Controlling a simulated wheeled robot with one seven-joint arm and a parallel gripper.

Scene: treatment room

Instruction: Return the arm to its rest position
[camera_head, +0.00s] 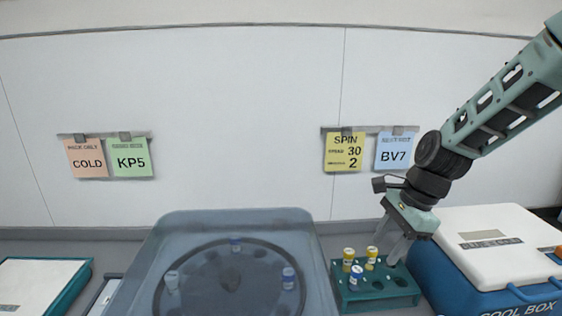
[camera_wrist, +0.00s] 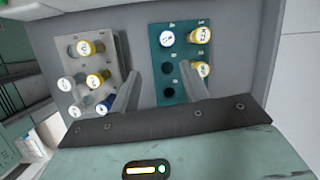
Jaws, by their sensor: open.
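My gripper (camera_head: 386,250) is at the right of the head view, pointing down over the right part of the green rack (camera_head: 347,297). Its fingers are apart. In the wrist view, nothing shows between the fingers of my gripper (camera_wrist: 161,80). The green rack also shows in the wrist view (camera_wrist: 172,87). It holds two yellow-capped vials (camera_head: 348,256) and a blue-and-white vial (camera_head: 355,277). I cannot tell from these views whether the fingertips touch the rack. My arm reaches in from the upper right.
A blue cool box (camera_head: 470,285) with a white lid stands right of the rack. A round-rotor centrifuge (camera_head: 170,235) holding several vials stands left. A grey rack (camera_wrist: 112,58) with several vials shows in the wrist view. Cards, including a yellow one (camera_head: 344,152), hang on the wall.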

